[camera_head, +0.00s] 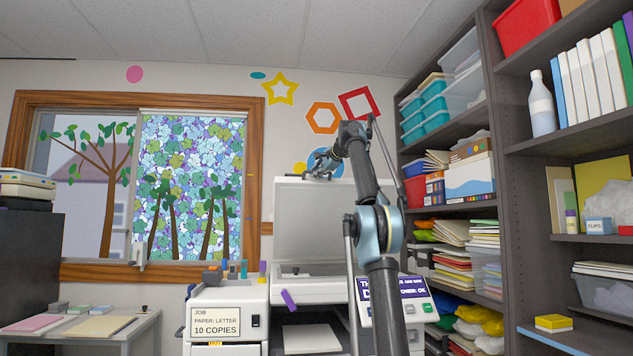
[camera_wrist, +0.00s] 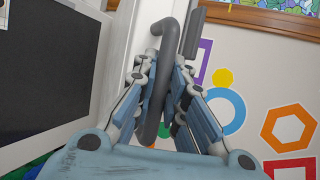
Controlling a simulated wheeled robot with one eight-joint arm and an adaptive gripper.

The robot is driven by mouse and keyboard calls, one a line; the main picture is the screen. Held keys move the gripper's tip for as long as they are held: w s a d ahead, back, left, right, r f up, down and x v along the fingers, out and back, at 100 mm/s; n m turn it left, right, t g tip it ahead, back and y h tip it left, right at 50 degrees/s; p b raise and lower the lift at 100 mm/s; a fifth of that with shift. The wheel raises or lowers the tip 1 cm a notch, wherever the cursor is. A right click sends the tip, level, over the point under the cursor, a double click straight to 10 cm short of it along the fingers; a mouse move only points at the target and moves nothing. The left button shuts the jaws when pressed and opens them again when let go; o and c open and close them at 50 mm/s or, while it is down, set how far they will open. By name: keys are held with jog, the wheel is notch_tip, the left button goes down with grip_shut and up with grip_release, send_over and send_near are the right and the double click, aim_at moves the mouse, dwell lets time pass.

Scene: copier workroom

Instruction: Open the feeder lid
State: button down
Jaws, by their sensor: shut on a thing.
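The feeder lid (camera_head: 315,225) stands raised, close to upright, above the copier, its grey inner face turned towards the head camera. My gripper (camera_head: 315,173) is at the lid's top edge, with my arm reaching up from the lower right. In the wrist view my gripper (camera_wrist: 168,70) has its fingers closed around a grey bent bar, the lid handle (camera_wrist: 155,110). The lid's white edge (camera_wrist: 118,50) and dark panel (camera_wrist: 45,70) fill the left of that view.
The copier has a control panel (camera_head: 405,300) at its right and a paper sheet (camera_head: 312,338) in front. A cabinet with a job sign (camera_head: 228,322) stands left. Tall shelves (camera_head: 497,110) crowd the right side. A low table (camera_head: 90,325) stands at lower left.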

jog(key=shift+w+r, duration=0.1)
jog(key=shift+w, duration=0.05)
dwell(0.3)
jog(key=c, duration=1.8)
grip_release()
jog(key=v, duration=1.2)
